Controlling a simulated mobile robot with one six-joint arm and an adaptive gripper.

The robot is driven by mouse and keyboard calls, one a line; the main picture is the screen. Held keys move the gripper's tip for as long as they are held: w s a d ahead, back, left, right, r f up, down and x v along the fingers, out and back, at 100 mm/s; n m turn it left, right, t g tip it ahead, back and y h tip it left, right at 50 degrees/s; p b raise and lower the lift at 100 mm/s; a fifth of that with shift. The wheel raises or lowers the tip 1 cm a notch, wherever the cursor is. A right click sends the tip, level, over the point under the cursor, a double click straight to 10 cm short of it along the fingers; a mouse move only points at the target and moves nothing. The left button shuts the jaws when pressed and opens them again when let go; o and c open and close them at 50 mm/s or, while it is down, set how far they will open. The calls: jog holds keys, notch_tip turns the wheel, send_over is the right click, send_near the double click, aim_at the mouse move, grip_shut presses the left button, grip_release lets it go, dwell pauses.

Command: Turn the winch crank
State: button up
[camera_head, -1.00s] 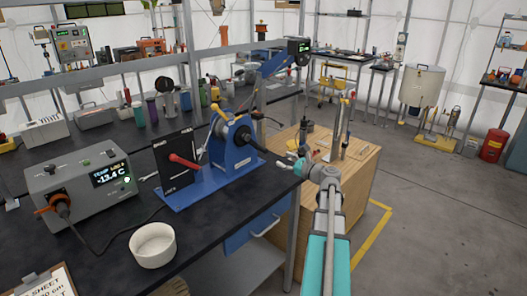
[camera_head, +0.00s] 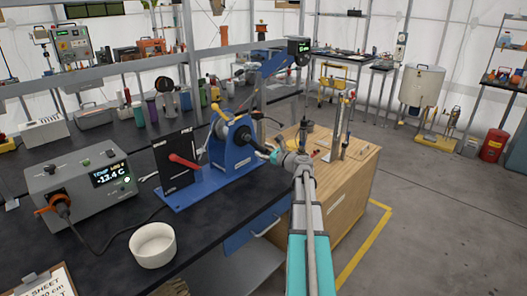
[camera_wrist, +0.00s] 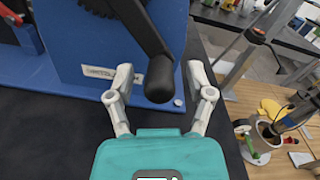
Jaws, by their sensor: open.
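The blue winch (camera_head: 236,160) stands on a blue base plate on the black bench. Its dark crank (camera_wrist: 140,22) runs down the winch's face in the wrist view and ends in a black knob-like grip (camera_wrist: 159,85). In the head view the crank (camera_head: 258,147) points right toward my gripper (camera_head: 274,155). In the wrist view my gripper (camera_wrist: 160,78) is open, with one pale finger on each side of the grip. Gaps show between the grip and both fingers. I cannot tell how deep the grip sits between them.
A red lever (camera_head: 184,160) on a black panel stands left of the winch. A white bowl (camera_head: 153,245) and a grey temperature box (camera_head: 84,182) are on the bench in front. A wooden cabinet (camera_head: 335,190) with upright rods stands right of the winch.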

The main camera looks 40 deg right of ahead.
grip_shut()
dwell(0.3)
